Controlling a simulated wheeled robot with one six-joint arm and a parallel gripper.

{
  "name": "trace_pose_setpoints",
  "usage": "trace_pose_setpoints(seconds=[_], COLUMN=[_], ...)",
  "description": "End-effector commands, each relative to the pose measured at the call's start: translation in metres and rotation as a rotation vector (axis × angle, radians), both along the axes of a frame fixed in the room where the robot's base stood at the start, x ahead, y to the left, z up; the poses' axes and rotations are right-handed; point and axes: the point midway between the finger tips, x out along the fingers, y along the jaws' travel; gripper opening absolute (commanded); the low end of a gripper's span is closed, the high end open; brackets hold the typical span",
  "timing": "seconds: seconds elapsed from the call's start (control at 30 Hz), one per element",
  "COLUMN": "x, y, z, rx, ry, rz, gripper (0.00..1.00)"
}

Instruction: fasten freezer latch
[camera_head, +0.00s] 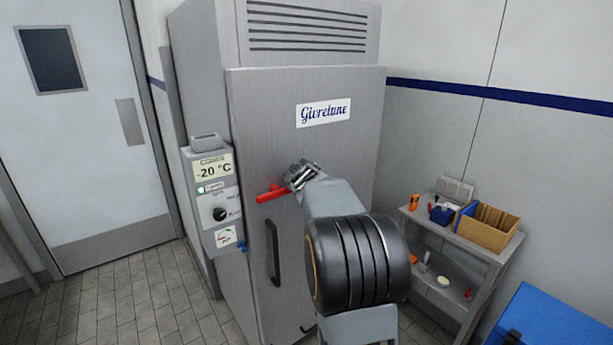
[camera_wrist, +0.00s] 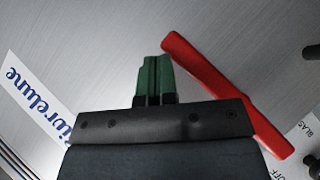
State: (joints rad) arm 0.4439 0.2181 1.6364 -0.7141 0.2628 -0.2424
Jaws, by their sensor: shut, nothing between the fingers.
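The freezer is a tall grey cabinet with a closed-looking door (camera_head: 330,110). Its red latch lever (camera_head: 270,194) sits near the door's left edge, above the black handle, and lies roughly level. My gripper (camera_head: 299,175) is at the door, just right of the lever in the head view. In the wrist view its green-tipped fingers (camera_wrist: 154,80) are shut together with nothing between them, close to the lever's free end. Whether they touch the lever I cannot tell.
A black vertical handle (camera_head: 273,252) is below the lever. A control panel (camera_head: 216,200) reading -20 °C is on the left. A shelf (camera_head: 455,245) with a cardboard box (camera_head: 488,226) stands right, near a blue chest (camera_head: 550,325). Tiled floor is clear at left.

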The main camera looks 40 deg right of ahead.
Motion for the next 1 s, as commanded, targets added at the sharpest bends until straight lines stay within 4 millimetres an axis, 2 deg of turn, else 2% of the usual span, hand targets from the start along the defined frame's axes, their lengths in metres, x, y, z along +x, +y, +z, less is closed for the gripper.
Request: trace_pose_setpoints(seconds=[0.17,0.33,0.7,1.0], x=[0.0,0.001,-0.05,-0.068], y=[0.001,0.003,0.002,0.001], z=[0.019,0.051,0.093,0.109], rx=[0.0,-0.001,0.0,-0.001], ry=[-0.001,-0.002,-0.003,-0.001], rz=[0.002,0.005,0.003,0.004], gripper=[0.0,0.0,0.0,0.0])
